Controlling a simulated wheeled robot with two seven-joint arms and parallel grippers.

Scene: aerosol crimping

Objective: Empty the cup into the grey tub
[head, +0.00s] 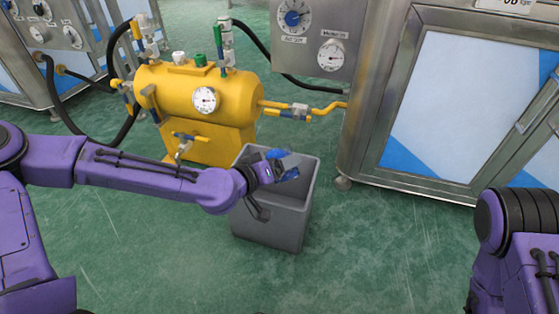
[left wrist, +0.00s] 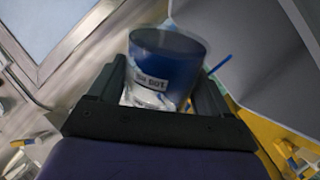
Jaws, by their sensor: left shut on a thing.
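The cup (head: 284,163) is blue with a paler part and is held over the opening of the grey tub (head: 272,228). My left gripper (head: 268,171) is shut on it. In the left wrist view the cup (left wrist: 168,62) sits between both fingers (left wrist: 160,92), blurred, with a white label on its side. The cup looks tilted in the head view; its contents cannot be made out. The grey tub also fills the upper right of the left wrist view (left wrist: 245,45). My right arm shows at the right edge of the head view, but its gripper does not.
A yellow tank (head: 230,90) with gauge, valves and hoses stands behind the tub. A steel cabinet (head: 450,105) with pale panels stands to the right. Green floor (head: 390,250) is clear in front and right of the tub.

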